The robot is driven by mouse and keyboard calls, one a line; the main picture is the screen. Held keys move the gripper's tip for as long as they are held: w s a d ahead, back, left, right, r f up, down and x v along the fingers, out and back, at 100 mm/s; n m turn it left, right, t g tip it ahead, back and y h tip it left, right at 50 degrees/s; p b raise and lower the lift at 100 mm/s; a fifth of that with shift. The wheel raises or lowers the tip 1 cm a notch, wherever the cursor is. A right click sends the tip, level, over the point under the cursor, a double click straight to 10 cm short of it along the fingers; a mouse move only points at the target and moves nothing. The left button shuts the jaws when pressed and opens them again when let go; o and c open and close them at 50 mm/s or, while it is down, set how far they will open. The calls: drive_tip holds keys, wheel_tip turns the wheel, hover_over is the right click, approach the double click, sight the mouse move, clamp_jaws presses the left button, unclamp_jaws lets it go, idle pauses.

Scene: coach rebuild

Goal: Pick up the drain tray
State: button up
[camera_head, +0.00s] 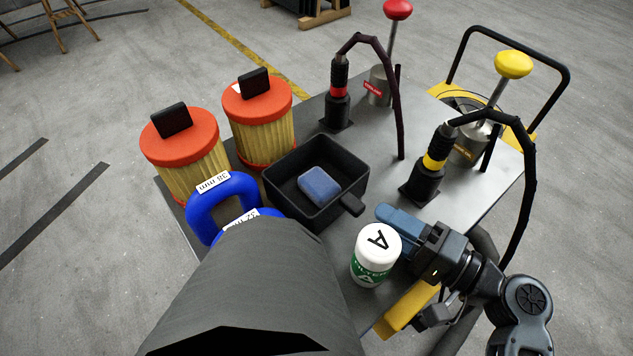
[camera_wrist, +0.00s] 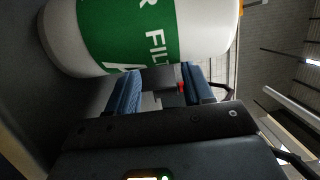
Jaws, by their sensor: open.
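The tray cannot be made out in the wrist view.
A white bottle with a green label (camera_head: 375,255) stands close to my gripper and fills the top of the wrist view (camera_wrist: 150,30). Two orange-capped filters (camera_head: 262,125), blue rings (camera_head: 215,192) and black-hosed cylinders (camera_head: 425,180) crowd the tray. A yellow bar (camera_head: 407,308) lies below my gripper.

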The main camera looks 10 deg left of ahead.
sight(365, 209)
drive_tip(key=p+x, duration=0.1)
drive_tip(key=x, duration=0.3)
drive_tip(key=shift+w+a+r, duration=0.15)
drive_tip(key=shift+w+r, duration=0.05)
drive_tip(key=shift+w, duration=0.05)
clamp_jaws()
